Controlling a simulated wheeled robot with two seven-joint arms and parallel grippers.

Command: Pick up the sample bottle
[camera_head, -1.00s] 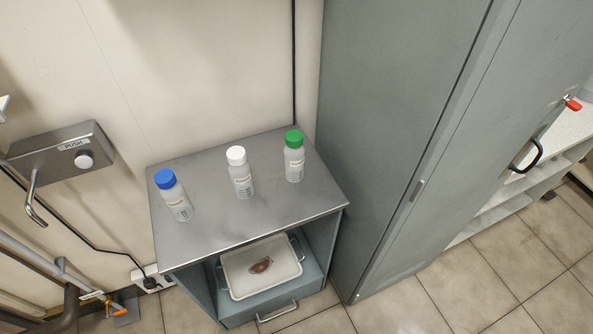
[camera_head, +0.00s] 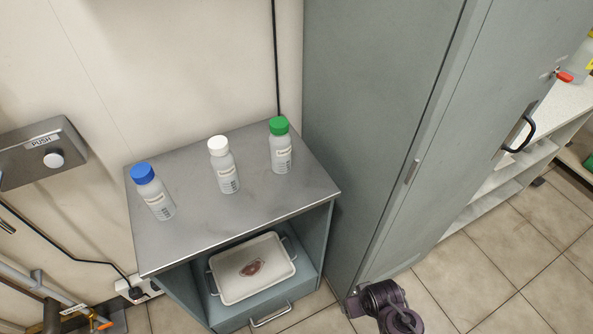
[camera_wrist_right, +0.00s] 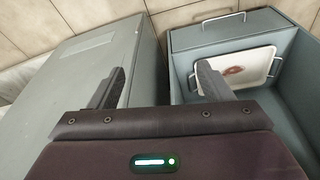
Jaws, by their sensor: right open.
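Three white-bodied sample bottles stand upright on the grey metal cabinet top (camera_head: 200,225). One has a blue cap (camera_head: 153,191), one a white cap (camera_head: 223,165) and one a green cap (camera_head: 280,146). Their labels are too small to read. In the head view, part of my right arm (camera_head: 390,305) shows at the bottom, apart from the bottles. In the right wrist view my right gripper (camera_wrist_right: 160,88) is open and empty, its two fingers wide apart. No bottle shows in that view. My left gripper is not in view.
A white tray (camera_head: 228,289) with a reddish-brown item (camera_head: 252,267) sits in the open shelf below the top; it also shows in the wrist view (camera_wrist_right: 262,60). A tall grey-green cabinet (camera_head: 370,130) stands close on the right. The front of the cabinet top is clear.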

